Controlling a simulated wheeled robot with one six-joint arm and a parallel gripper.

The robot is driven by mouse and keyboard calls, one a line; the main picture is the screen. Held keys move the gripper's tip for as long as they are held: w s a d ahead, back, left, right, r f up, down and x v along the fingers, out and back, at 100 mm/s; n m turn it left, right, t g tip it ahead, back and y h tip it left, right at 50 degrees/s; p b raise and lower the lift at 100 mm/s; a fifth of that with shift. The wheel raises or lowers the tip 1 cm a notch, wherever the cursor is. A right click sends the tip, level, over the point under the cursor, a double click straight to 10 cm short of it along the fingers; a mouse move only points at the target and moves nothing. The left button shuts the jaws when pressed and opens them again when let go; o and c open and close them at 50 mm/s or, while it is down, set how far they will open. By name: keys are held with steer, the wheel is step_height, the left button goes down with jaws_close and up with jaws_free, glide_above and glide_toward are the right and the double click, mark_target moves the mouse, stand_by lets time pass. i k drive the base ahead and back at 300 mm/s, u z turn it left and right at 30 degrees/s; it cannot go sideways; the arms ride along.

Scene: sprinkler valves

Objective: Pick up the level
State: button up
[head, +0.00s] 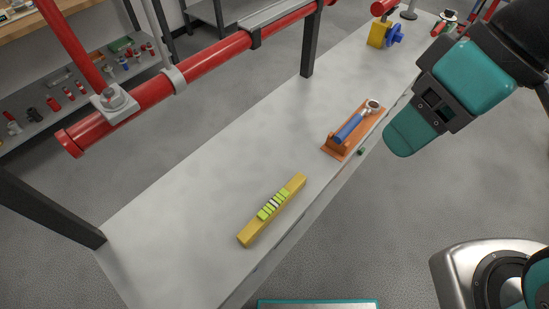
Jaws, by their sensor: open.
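The level is most likely the long yellow bar (249,232) with a row of lime-green segments along its middle. It lies flat and slanted on the near part of the grey bench top (170,225), close to the bench's right edge. Nothing touches or covers it. Teal and black links of my arm show at the upper right, over the floor beyond the bench edge and apart from the bar. I see no gripper fingers.
An orange holder (345,154) with a blue-handled tool (349,128) sits further along the bench. A yellow and blue item (380,34) stands at the far end. A red pipe (205,60) runs above the bench's left side. The bench around the bar is clear.

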mark_target(248, 235)
steer(key=k, duration=1.25)
steer(key=u, duration=0.4)
steer(key=i, duration=0.8)
steer(key=u, duration=0.05)
